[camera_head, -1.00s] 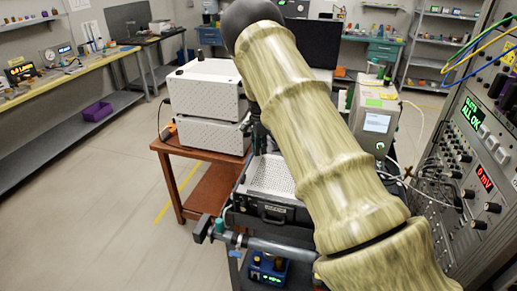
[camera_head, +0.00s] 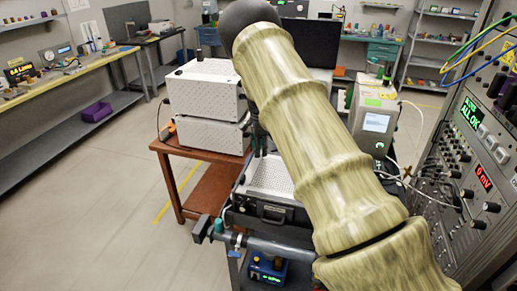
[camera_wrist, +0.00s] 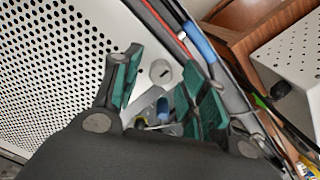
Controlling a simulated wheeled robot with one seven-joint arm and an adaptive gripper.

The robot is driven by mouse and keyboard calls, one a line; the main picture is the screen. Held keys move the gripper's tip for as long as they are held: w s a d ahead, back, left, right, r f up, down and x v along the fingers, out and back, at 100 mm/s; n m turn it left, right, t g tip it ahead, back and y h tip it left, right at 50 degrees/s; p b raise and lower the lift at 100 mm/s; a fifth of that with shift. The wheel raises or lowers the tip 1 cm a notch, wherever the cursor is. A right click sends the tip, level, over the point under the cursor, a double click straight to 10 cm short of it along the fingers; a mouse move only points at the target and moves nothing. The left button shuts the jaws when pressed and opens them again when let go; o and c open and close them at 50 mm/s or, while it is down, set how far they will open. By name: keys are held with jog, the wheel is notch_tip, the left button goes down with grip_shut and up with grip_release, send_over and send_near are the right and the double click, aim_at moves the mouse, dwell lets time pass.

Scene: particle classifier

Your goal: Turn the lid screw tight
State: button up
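A pale grey round screw head (camera_wrist: 160,72) shows in the wrist view beside the edge of a white perforated plate (camera_wrist: 50,60), which looks like the lid. My gripper (camera_wrist: 165,84) has green-padded fingers that stand apart, one on each side of the screw head in the picture. I cannot tell whether either finger touches it. In the head view my gripper (camera_head: 259,142) is a small dark shape over the perforated plate (camera_head: 268,174) in a black case, partly hidden by my arm. The screw cannot be made out there.
Two stacked white perforated boxes (camera_head: 204,92) stand on a brown table (camera_head: 198,188) to the left. An instrument rack (camera_head: 480,150) with cables is close on the right. A grey horizontal bar (camera_head: 265,246) lies in front of the case. The floor at left is clear.

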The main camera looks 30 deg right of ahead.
jog(key=shift+a, duration=0.1)
notch_tip(320, 180, up, 12)
jog(key=shift+w, duration=0.15)
dwell(0.6)
jog(key=shift+f, duration=0.1)
